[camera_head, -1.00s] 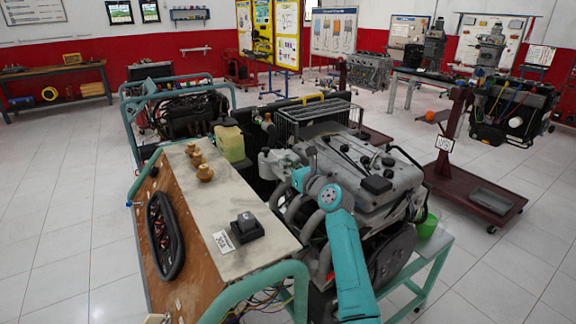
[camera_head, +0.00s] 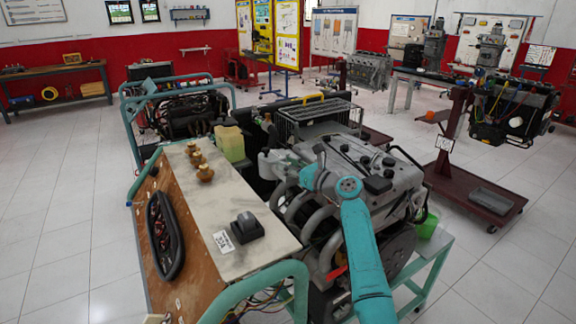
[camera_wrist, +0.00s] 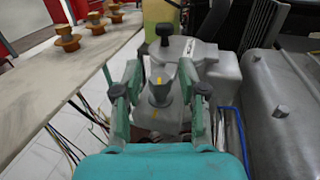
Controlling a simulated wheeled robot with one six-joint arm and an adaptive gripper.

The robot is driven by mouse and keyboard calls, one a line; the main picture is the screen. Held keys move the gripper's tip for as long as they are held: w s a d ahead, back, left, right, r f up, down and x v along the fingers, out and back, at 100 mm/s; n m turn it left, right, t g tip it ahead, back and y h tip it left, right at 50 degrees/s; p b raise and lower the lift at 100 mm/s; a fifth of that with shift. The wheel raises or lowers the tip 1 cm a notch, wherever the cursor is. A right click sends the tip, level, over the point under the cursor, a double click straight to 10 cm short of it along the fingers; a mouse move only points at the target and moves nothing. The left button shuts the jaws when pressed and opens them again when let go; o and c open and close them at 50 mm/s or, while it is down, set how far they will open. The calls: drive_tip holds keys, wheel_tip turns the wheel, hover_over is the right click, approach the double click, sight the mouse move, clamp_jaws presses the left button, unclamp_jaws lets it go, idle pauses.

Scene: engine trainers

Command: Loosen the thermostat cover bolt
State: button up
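The grey thermostat housing (camera_wrist: 187,50) stands ahead of my gripper in the wrist view, with a dark knob-like bolt head (camera_wrist: 165,32) at its top left. It also shows at the front left of the engine in the head view (camera_head: 278,162). My gripper (camera_wrist: 160,72) is open, its two green fingers apart. Which part is the cover bolt is not certain. In the head view my teal arm hides the fingertips.
A bench panel (camera_head: 225,205) with brass fittings (camera_head: 201,168) and a black box (camera_head: 247,226) lies left of the engine (camera_head: 365,175). A yellowish reservoir (camera_head: 230,143) stands behind the panel. Pipes and a blue hose (camera_wrist: 236,125) crowd the gripper's right side.

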sight(288, 163)
drive_tip(key=shift+r, duration=0.1)
wheel_tip(288, 163, up, 10)
drive_tip(key=shift+f, duration=0.1)
idle(0.6)
